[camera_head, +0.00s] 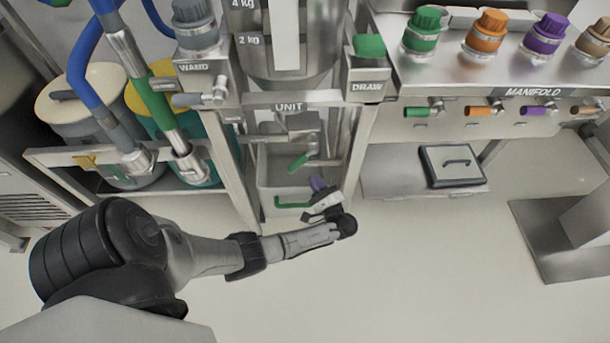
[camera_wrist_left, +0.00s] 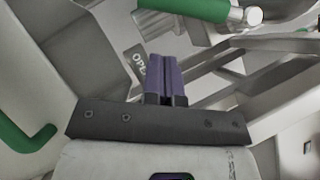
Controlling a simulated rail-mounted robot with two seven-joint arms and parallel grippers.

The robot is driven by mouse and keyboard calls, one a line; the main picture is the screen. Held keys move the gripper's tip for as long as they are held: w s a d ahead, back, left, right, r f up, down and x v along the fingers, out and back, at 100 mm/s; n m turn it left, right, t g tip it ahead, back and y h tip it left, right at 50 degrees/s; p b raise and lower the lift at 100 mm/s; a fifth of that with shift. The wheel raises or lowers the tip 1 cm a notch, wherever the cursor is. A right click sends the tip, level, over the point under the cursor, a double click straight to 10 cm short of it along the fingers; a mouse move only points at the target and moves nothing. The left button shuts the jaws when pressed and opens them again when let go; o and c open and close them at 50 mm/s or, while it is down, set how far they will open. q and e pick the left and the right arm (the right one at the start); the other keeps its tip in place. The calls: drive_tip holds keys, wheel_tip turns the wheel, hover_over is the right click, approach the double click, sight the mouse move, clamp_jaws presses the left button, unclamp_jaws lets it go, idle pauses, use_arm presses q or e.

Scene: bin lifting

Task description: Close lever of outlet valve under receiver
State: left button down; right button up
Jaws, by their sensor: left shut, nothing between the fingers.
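The receiver (camera_head: 288,45) is a silver cylinder with kg marks in the head view. Under it, below the UNIT plate (camera_head: 289,107), a lever with a green grip (camera_head: 299,161) slants downward. In the left wrist view a green-gripped lever (camera_wrist_left: 205,9), probably the same one, crosses the top edge. A plate lettered "OPE…" (camera_wrist_left: 139,62) is partly hidden behind my fingers. My left gripper (camera_head: 318,183) is just below and right of the lever in the head view. Its purple fingers (camera_wrist_left: 166,75) are together, empty, and apart from the lever.
A grey bin (camera_head: 265,190) with a green handle (camera_head: 292,205) stands under the unit. Frame posts flank the opening. The manifold (camera_head: 533,91) with coloured caps and levers is at right, above a shelf with a dark-framed lid (camera_head: 453,165). Drums stand left. The floor in front is clear.

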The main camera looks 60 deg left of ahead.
sight(302, 159)
use_arm(q)
drive_tip(key=shift+s+a+r, duration=1.2)
drive_tip(key=shift+s+a, duration=0.05)
